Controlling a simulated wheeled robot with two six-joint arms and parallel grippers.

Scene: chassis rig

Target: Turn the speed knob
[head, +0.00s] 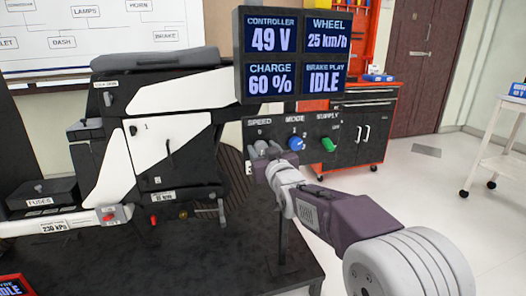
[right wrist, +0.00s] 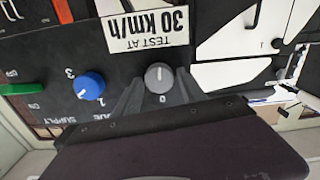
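The grey speed knob (right wrist: 160,76) is on the black panel under the SPEED label. In the right wrist view, which is upside down, it sits between the fingertips of my right gripper (right wrist: 160,82). The fingers stand on either side of the knob, with what looks like a narrow gap at each side. The knob also shows in the head view (head: 261,148), partly covered by my right gripper (head: 268,163). The display (head: 291,55) reads 49 V, wheel 25 km/h, charge 60 % and IDLE. My left gripper is not in view.
The blue mode knob (right wrist: 90,86) is close beside the speed knob, and the green supply switch (right wrist: 22,88) is beyond it. A label reading TEST AT 30 km/h (right wrist: 148,33) is nearby. The black and white chassis (head: 165,130) stands left on the dark table (head: 200,265).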

